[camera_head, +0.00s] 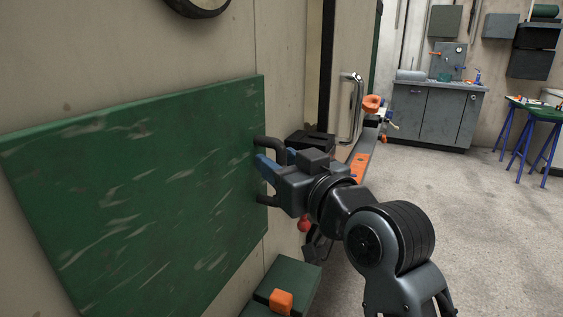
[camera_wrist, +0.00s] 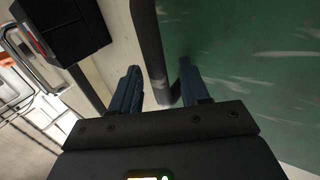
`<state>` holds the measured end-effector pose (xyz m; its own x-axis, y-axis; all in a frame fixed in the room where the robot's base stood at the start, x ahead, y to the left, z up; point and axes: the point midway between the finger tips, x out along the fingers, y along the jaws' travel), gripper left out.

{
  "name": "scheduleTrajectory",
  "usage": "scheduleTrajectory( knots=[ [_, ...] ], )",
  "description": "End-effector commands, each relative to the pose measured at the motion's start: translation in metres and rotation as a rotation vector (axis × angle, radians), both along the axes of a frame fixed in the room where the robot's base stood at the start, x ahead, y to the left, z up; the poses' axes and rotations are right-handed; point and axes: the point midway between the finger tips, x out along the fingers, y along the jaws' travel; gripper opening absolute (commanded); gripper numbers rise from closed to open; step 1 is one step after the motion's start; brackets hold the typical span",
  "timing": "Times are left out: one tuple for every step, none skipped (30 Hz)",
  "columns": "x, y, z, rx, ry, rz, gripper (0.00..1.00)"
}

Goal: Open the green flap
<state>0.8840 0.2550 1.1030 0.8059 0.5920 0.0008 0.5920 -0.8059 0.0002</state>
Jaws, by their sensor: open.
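The green flap (camera_head: 145,195) is a scuffed flat panel on the beige wall at the left in the head view. It lies flat against the wall. A dark bar handle (camera_head: 266,142) stands off its right edge, partly hidden by my gripper. My gripper (camera_head: 265,168) is at the handle with its blue fingers toward the panel. In the wrist view the fingers of my gripper (camera_wrist: 158,90) are apart. The dark handle (camera_wrist: 150,50) runs down between them, and the green flap (camera_wrist: 235,60) fills the right side. I cannot tell whether a finger touches the handle.
A black box (camera_head: 310,140) sits just beyond my gripper. Below is a green box (camera_head: 290,278) with an orange block (camera_head: 281,301) on it. A grey cabinet (camera_head: 435,112) and a green-topped table (camera_head: 540,112) stand at the back right. The floor between is clear.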

Motion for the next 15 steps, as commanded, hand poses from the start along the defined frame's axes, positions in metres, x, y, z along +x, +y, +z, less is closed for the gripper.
scheduleTrajectory(
  knots=[
    [-0.0001, -0.0001, -0.0002, 0.0, 0.0, 0.0, 0.46],
    [-0.0002, -0.0001, -0.0001, 0.0, 0.0, 0.0, 0.46],
    [-0.0002, -0.0001, -0.0002, 0.0, 0.0, 0.0, 0.44],
    [-0.0002, -0.0001, -0.0002, 0.0, 0.0, 0.0, 0.41],
    [-0.0002, -0.0002, -0.0002, 0.0, 0.0, 0.0, 0.38],
    [-0.0002, -0.0002, -0.0003, 0.0, 0.0, 0.0, 0.34],
    [-0.0002, -0.0003, -0.0003, 0.0, 0.0, 0.0, 0.31],
    [-0.0002, -0.0002, -0.0003, 0.0, 0.0, 0.0, 0.28],
    [-0.0003, -0.0003, -0.0003, 0.0, 0.0, 0.0, 0.25],
    [-0.0003, -0.0003, -0.0003, 0.0, 0.0, 0.0, 0.22],
    [-0.0003, -0.0003, -0.0003, 0.0, 0.0, 0.0, 0.19],
    [-0.0003, -0.0003, -0.0003, -0.001, 0.001, 0.0, 0.15],
    [-0.0003, -0.0003, -0.0003, -0.001, 0.001, 0.0, 0.12],
    [-0.0003, -0.0003, -0.0003, 0.0, 0.001, 0.0, 0.09],
    [-0.0003, -0.0003, -0.0003, 0.0, 0.001, 0.0, 0.05]
  ],
)
